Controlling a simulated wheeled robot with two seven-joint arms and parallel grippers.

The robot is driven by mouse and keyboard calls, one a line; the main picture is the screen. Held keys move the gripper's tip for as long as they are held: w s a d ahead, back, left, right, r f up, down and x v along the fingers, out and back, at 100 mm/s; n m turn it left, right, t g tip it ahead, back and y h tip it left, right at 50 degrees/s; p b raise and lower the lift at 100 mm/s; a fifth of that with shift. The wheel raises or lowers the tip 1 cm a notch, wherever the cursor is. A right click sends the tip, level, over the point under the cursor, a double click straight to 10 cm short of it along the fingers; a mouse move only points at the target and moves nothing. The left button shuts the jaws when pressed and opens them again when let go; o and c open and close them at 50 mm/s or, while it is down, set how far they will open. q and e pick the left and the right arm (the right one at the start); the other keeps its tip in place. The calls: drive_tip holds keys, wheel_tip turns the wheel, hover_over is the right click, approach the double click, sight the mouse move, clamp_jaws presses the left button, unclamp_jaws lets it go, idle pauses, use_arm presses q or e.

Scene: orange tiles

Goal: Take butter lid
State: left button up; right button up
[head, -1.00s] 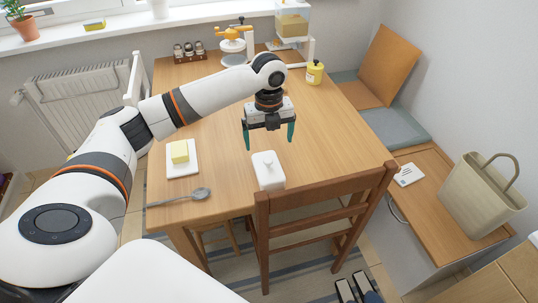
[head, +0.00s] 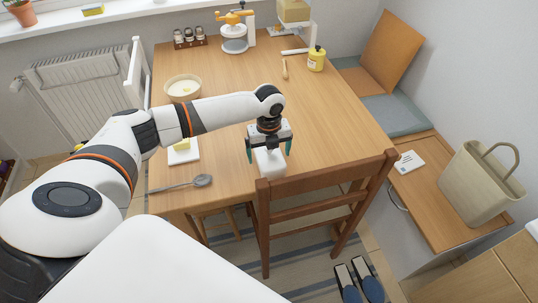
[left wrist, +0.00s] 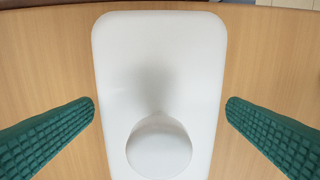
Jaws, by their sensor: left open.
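The white butter lid (head: 270,163) sits on the wooden table near its front edge, behind the chair. In the left wrist view the lid (left wrist: 160,60) fills the middle, with its round knob (left wrist: 159,147) at the lower centre. My left gripper (head: 269,154) is over the lid, pointing down. Its green fingers are open, one on each side of the lid, with a gap on both sides in the left wrist view. The yellow butter (head: 182,145) lies on a white dish (head: 184,158) to the left, partly hidden by my arm. My right gripper is not in view.
A wooden chair (head: 325,184) stands close in front of the lid. A bowl (head: 183,88), a yellow jar (head: 316,59) and a juicer (head: 234,38) stand farther back. The table right of the lid is clear.

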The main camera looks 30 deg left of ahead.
use_arm(q)
drive_tip(key=c, duration=1.2)
